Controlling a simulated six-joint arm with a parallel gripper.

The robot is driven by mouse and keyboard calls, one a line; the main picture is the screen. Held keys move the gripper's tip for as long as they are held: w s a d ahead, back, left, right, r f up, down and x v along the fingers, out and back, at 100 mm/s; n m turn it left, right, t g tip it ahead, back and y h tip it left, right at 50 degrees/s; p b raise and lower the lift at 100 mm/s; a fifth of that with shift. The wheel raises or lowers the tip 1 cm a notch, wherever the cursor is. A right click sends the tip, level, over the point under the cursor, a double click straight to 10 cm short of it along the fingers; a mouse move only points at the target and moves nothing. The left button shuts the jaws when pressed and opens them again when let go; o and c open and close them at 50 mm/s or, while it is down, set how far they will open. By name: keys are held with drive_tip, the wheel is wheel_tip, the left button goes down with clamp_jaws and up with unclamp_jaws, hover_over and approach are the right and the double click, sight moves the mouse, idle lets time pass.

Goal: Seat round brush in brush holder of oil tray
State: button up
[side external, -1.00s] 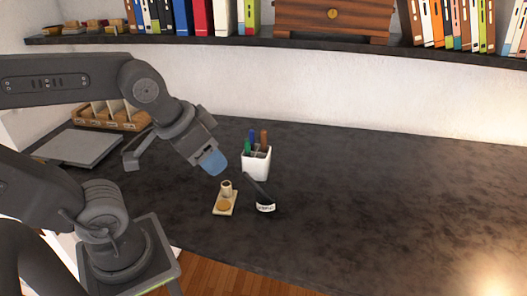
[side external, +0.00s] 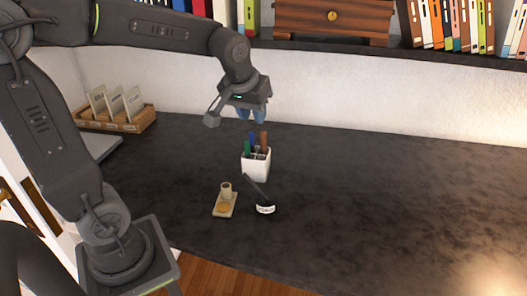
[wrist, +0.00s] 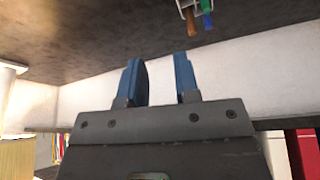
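My gripper (side external: 251,117) is in the air above and behind a white cup, its blue fingers pointing down. In the wrist view my gripper (wrist: 160,75) has its fingers apart with nothing between them. A small pale tray (side external: 220,211) lies on the dark desk, with a short upright round holder (side external: 226,189) and a yellowish disc on it. Right of it is a black item with a white label (side external: 265,210) and a slanting dark handle-like part. I cannot tell whether this is the round brush. The holder's inside is too small to make out.
The white cup (side external: 256,168) holds several upright coloured pen-like items, also visible at the top of the wrist view (wrist: 186,6). A wooden card rack (side external: 135,121) stands at the left back. A bookshelf overhangs the back. The desk's right side is clear.

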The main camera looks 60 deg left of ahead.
sight(263, 139)
drive_tip(key=w+a+f+n+g+y, duration=0.1)
drive_tip(key=w+a+f+n+g, duration=0.1)
drive_tip(key=w+a+f+n, duration=0.65)
drive_tip(key=w+a+f+m, duration=0.1)
drive_tip(key=f, duration=0.1)
drive_tip(key=w+a+f+m, duration=0.1)
drive_tip(key=a+f, duration=0.1)
drive_tip(key=w+a+f+m, duration=0.1)
drive_tip(key=a+f, duration=0.1)
drive_tip(key=shift+w+a+m, duration=0.15)
drive_tip(key=shift+w+m, duration=0.2)
drive_tip(key=shift+t, duration=0.3)
drive_tip(key=shift+x, duration=2.9)
drive_tip(key=shift+s, duration=0.15)
clamp_jaws()
